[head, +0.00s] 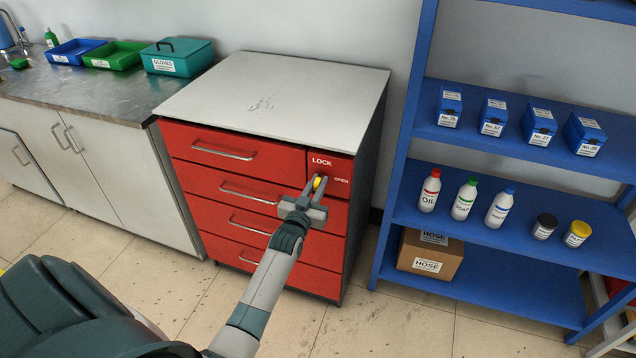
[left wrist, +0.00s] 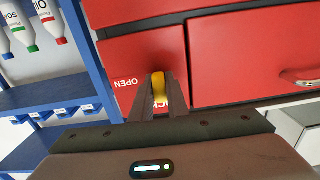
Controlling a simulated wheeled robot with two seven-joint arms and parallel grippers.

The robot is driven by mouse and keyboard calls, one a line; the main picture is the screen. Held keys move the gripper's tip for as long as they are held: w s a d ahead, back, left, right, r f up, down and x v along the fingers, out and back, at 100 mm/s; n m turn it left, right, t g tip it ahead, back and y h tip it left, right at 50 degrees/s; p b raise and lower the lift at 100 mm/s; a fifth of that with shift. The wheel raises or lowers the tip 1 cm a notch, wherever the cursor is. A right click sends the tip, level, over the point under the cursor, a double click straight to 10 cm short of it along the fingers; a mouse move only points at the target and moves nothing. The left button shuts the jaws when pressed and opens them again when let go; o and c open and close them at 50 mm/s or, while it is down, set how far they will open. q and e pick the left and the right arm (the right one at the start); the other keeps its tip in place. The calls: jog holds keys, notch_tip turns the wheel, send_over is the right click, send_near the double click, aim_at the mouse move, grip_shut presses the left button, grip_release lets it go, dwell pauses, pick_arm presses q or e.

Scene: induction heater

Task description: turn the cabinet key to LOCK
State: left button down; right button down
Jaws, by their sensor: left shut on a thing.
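The red drawer cabinet (head: 235,185) stands in the middle of the head view. Its small upper right panel carries the white words LOCK (head: 321,162) and OPEN (head: 341,181). The yellow key (head: 317,183) sits in that panel below LOCK and left of OPEN. My left gripper (head: 316,186) is at the panel with its fingers shut on the key. In the left wrist view the yellow key (left wrist: 159,88) shows between the two fingers, which cover part of the word LOCK. The key's exact angle is hard to tell. My right gripper is not in view.
A blue shelf (head: 400,150) with bottles, blue boxes and a carton stands close to the right of the cabinet. A steel counter (head: 95,95) with trays is at left. Drawer handles (head: 225,152) stick out left of the key. Floor in front is clear.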

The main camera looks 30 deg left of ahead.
pick_arm(q)
jog(key=shift+f+n, duration=0.1)
jog(key=shift+n, duration=0.2)
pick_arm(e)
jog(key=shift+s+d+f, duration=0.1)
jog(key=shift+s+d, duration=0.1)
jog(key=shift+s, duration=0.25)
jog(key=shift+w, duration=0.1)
pick_arm(q)
jog(key=c, duration=1.8)
grip_release()
jog(key=shift+o, duration=0.2)
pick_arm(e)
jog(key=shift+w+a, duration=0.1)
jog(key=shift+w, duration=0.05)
pick_arm(q)
jog(key=shift+s, duration=0.2)
